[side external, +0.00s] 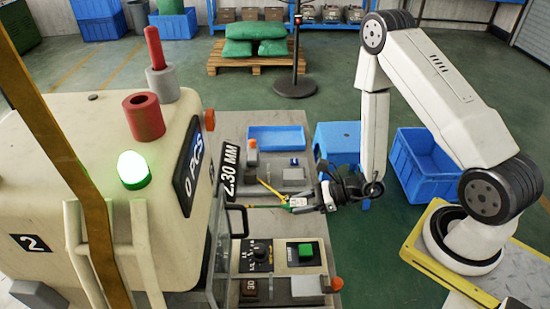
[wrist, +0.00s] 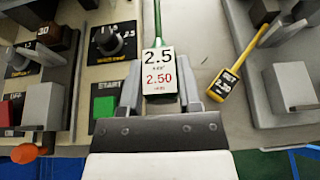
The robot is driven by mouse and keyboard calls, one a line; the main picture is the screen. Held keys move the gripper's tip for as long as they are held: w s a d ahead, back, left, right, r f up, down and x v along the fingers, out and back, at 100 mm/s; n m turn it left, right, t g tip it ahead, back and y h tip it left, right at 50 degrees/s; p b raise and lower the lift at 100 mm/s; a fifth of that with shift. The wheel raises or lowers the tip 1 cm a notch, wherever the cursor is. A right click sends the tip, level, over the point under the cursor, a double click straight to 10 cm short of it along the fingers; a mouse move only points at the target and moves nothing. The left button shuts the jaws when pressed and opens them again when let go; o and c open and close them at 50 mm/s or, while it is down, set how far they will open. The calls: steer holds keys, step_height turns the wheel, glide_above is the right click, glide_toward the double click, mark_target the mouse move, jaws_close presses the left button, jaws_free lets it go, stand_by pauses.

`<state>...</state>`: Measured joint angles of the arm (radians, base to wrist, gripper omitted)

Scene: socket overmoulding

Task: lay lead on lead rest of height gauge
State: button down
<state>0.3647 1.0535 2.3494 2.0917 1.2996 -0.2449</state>
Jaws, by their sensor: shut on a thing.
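My gripper (side external: 305,200) is shut on the lead and holds it over the bench. In the wrist view my gripper (wrist: 160,92) has its fingers on either side of the white tag (wrist: 159,70), marked 2.5 and 2.50. The green lead (wrist: 157,22) runs straight away from the tag. Grey blocks that look like the height gauge (wrist: 292,78) stand to the right of the fingers, apart from the lead; they also show in the side view (side external: 293,175). I cannot clearly make out the lead rest. A black display (side external: 229,170) reads 2.30 MM.
A yellow strip (wrist: 245,55) with a black 2.30 tag lies between the lead and the grey blocks. A panel with a knob (wrist: 112,40) and green button (wrist: 105,106) is to the left. A blue tray (side external: 276,139) sits at the bench's far end.

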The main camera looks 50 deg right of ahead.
steer(key=shift+w+d+r, duration=0.15)
steer(key=shift+d+r, duration=0.25)
steer(key=shift+d, duration=0.05)
steer(key=s+d+r, duration=0.1)
steer(key=d+r, duration=0.6)
steer(key=d, duration=0.3)
steer(key=shift+s+r, duration=0.25)
steer(key=shift+s, duration=0.15)
glide_above(298, 175)
steer(key=f, duration=0.8)
steer(key=shift+s+a+f, duration=0.1)
steer(key=shift+s+f, duration=0.15)
steer(key=shift+f, duration=0.1)
steer(key=shift+w+f, duration=0.3)
steer(key=shift+f, duration=0.05)
